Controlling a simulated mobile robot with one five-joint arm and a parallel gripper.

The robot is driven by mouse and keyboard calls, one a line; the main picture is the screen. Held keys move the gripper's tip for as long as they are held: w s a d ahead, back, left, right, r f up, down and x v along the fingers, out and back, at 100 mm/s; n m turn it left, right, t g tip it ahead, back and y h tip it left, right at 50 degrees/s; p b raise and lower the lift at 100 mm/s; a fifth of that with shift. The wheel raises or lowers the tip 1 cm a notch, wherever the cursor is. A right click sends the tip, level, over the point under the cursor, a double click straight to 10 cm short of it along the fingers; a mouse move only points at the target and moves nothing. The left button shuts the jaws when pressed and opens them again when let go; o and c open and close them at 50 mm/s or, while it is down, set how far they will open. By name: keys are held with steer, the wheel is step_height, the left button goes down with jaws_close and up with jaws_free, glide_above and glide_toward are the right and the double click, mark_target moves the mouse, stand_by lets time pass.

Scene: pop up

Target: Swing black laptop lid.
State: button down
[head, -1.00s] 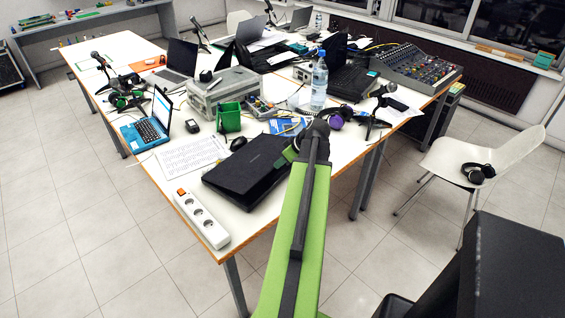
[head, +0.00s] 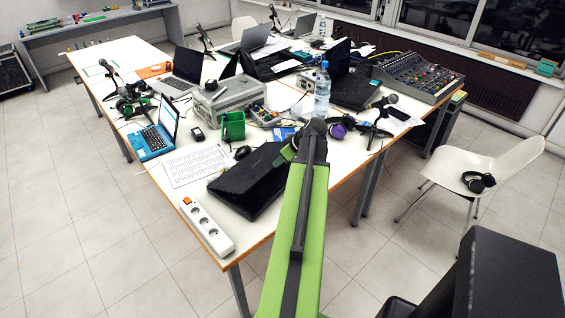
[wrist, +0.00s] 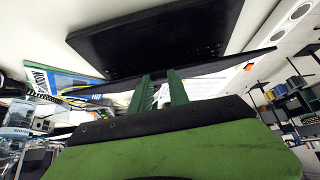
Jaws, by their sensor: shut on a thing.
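The black laptop (head: 245,178) lies near the front edge of the white table. Its lid is raised a little off the base, with a narrow gap along one side. My gripper (wrist: 160,88) is shut on the edge of the lid. In the head view my green arm hides most of the gripper, at the laptop's far right corner.
A white power strip (head: 206,227) lies left of the laptop. A black mouse (head: 242,153), a green holder (head: 232,126) and printed sheets (head: 195,164) are behind it.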

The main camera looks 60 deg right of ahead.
steer(key=shift+w+d+r+p, duration=0.1)
steer(key=shift+w+r+p, duration=0.4)
steer(key=shift+r, duration=0.2)
steer(key=shift+w+d+r+p, duration=0.1)
steer(key=shift+w+r+p, duration=0.25)
steer(key=shift+r+p, duration=0.3)
steer(key=shift+r, duration=0.1)
steer(key=shift+w+r+p, duration=0.25)
steer(key=shift+r+p, duration=0.15)
steer(key=shift+r, duration=0.05)
steer(key=w+r+p, duration=0.4)
steer(key=w, duration=0.1)
steer(key=shift+d+r+p, duration=0.3)
steer(key=shift+d+p, duration=0.05)
steer(key=w+d+r+p, duration=0.1)
steer(key=w+r+p, duration=0.3)
steer(key=w, duration=0.2)
steer(key=shift+w, duration=0.3)
